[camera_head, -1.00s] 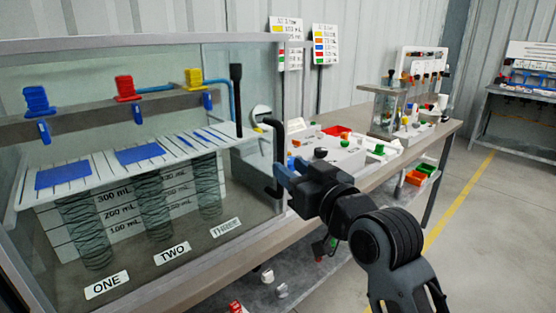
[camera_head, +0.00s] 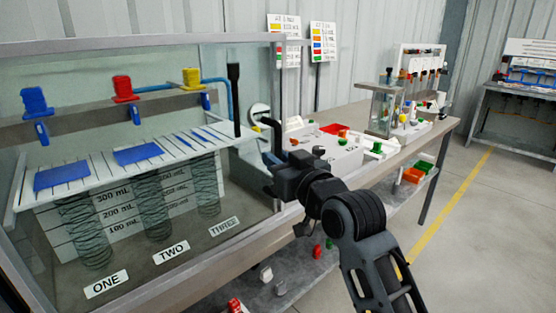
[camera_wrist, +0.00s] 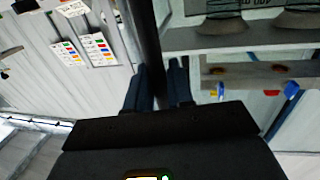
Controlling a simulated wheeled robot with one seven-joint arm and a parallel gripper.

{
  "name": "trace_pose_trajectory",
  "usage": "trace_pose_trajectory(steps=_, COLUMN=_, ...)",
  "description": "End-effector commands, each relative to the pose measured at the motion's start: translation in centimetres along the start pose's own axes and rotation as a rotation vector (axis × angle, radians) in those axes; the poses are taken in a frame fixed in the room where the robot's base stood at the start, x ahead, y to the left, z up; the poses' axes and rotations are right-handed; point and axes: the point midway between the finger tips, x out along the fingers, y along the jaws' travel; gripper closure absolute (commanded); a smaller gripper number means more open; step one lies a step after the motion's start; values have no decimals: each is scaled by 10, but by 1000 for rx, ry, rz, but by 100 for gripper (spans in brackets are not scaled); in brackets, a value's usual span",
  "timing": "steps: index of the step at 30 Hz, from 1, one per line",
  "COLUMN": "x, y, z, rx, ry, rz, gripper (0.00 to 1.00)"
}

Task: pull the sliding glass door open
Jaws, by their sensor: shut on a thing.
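The sliding glass door is the clear front pane of the tank (camera_head: 60,215) at the left of the head view. Its black upright handle (camera_head: 273,138) is near the pane's right edge. My gripper (camera_head: 272,160) is at this handle from the right, and hides its lower part. In the wrist view the handle (camera_wrist: 148,50) is a dark bar running down between the two fingers of my gripper (camera_wrist: 158,85), which is shut on it. Where the fingers meet the bar is partly hidden by the gripper body.
Inside the tank are several coiled springs (camera_head: 150,205) and coloured valves (camera_head: 122,88). A bench (camera_head: 440,128) with small coloured parts runs right behind my arm. Loose parts lie on the lower shelf (camera_head: 300,270). Open floor (camera_head: 490,230) lies to the right.

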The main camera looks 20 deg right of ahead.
Motion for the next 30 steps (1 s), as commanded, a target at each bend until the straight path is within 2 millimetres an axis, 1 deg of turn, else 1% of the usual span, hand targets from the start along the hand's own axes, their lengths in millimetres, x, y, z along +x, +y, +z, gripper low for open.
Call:
trace_pose_trajectory(steps=1, x=0, y=0, z=0, rx=0, ry=0, rz=0, gripper=94)
trace_pose_trajectory(steps=3, x=0, y=0, z=0, rx=0, ry=0, rz=0, gripper=100)
trace_pose_trajectory(steps=15, x=0, y=0, z=0, rx=0, ry=0, rz=1, gripper=100)
trace_pose_trajectory(steps=20, x=1, y=9, z=1, rx=1, ry=1, rz=3, gripper=100)
trace_pose_trajectory(steps=23, x=4, y=23, z=2, rx=0, ry=3, rz=6, gripper=100)
trace_pose_trajectory(steps=26, x=8, y=44, z=3, rx=0, ry=3, rz=7, gripper=100)
trace_pose_trajectory(steps=29, x=14, y=73, z=4, rx=-1, ry=3, rz=8, gripper=100)
trace_pose_trajectory(steps=30, x=16, y=86, z=5, rx=0, ry=5, rz=8, gripper=100)
